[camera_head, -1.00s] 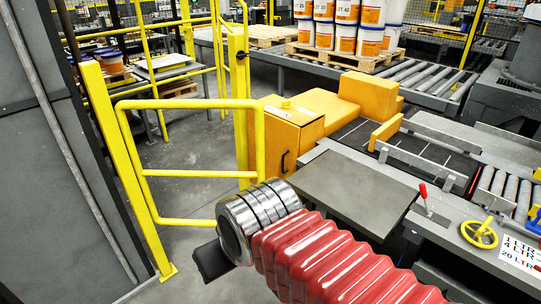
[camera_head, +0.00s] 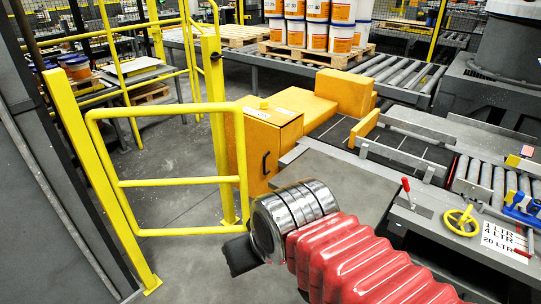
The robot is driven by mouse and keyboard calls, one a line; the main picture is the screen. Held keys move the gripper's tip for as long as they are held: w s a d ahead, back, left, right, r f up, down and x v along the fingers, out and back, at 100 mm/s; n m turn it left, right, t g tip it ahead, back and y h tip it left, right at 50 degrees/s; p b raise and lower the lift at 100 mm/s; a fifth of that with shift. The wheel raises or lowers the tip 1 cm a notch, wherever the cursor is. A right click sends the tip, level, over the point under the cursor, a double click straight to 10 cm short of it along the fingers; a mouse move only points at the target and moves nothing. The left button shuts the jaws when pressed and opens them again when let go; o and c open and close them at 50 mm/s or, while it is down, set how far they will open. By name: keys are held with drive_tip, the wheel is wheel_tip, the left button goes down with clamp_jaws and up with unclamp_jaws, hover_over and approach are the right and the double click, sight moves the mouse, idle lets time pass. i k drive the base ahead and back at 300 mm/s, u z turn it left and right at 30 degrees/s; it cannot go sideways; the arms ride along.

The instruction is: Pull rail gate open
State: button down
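The rail gate (camera_head: 180,183) is a yellow tubular frame with a middle bar, seen left of centre. Its left side is by a thick yellow post (camera_head: 103,190); its right end overlaps the foot of a second yellow post (camera_head: 214,95) in the picture. I cannot tell whether it is latched there. My gripper (camera_head: 239,256) shows only as a dark block past my silver wrist, just below the gate's lower right corner. It looks apart from the gate bars. Its fingers are not clear, so open or shut cannot be told.
A yellow cabinet (camera_head: 268,150) with a black handle stands right of the gate. A grey conveyor table with a red lever (camera_head: 406,190) and yellow handwheel (camera_head: 461,220) is at right. Pails (camera_head: 317,35) stand on a pallet behind. Grey floor shows through the gate.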

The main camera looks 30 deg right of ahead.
sight(90, 117)
drive_tip(key=z, duration=0.4)
drive_tip(key=i, duration=1.5)
drive_tip(key=z, duration=0.05)
